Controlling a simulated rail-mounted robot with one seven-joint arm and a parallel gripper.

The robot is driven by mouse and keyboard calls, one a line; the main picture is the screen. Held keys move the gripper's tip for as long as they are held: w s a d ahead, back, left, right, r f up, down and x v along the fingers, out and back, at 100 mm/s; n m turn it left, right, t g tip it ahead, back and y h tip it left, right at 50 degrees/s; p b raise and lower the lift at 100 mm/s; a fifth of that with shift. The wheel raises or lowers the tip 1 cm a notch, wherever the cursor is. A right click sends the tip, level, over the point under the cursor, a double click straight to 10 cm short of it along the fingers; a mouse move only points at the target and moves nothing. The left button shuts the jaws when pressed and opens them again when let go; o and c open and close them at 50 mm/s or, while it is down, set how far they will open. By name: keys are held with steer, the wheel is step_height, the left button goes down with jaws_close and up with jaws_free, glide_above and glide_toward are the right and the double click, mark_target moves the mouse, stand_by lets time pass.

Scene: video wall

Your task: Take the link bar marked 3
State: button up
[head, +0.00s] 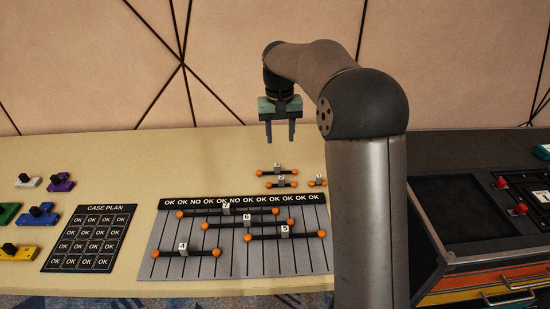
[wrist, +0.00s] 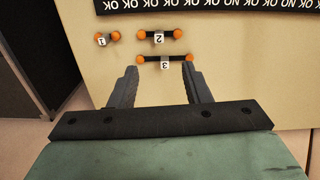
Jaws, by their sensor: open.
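The link bar marked 3 (wrist: 177,58) is a dark bar with orange balls at both ends and a white number tag. In the wrist view it lies just beyond my gripper's fingertips (wrist: 162,74), roughly centred between them. In the head view the bar (head: 286,172) is the farthest of three short bars on the tan table. My gripper (head: 280,138) hangs fingers down above the table's back part, open and empty, apart from the bar.
The bar marked 2 (wrist: 172,33) lies close beside it, and the small bar marked 1 (wrist: 107,38) off to one side. A lined board (head: 170,235) holds several longer bars nearer the front. A case plan card (head: 90,238) lies left.

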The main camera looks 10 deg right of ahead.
glide_above(277, 165)
steer(key=f, duration=0.1)
steer(key=shift+m, duration=0.3)
step_height(277, 165, down, 17)
steer(key=shift+w, duration=0.1)
jaws_close()
